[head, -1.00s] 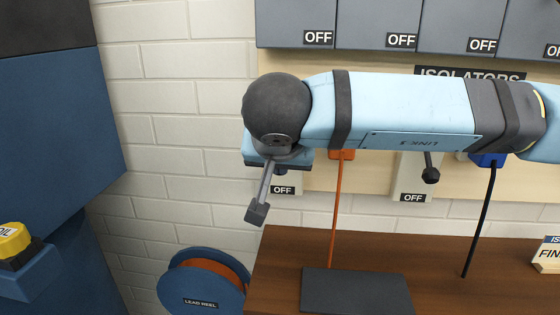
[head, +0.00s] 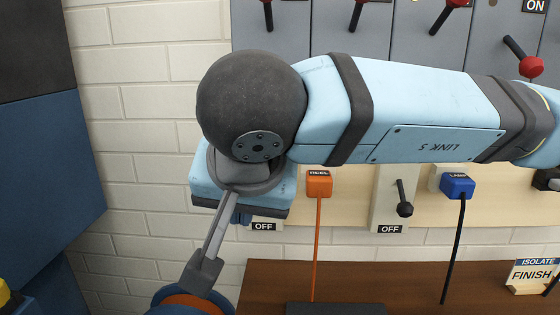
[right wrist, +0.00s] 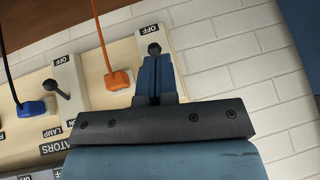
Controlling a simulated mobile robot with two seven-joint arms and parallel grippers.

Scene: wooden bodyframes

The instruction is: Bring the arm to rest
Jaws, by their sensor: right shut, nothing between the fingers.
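My right arm (head: 420,110) comes in from the right across the head view, in front of the wall board. My right gripper (right wrist: 155,78) shows in the right wrist view with its blue fingers shut together and nothing between them. In the head view it is mostly hidden behind my wrist. A switch plate labelled OFF (right wrist: 147,32) lies beyond the fingertips, and its dark knob (right wrist: 154,48) shows just past them. I cannot tell whether the fingers touch it. My left gripper is not in view.
An orange REEL plug (head: 319,184), an OFF switch lever (head: 404,200) and a blue LAMP plug (head: 458,186) sit on the board. Isolator levers (head: 444,18) are above my arm. Bare brick wall (head: 140,110) is at left.

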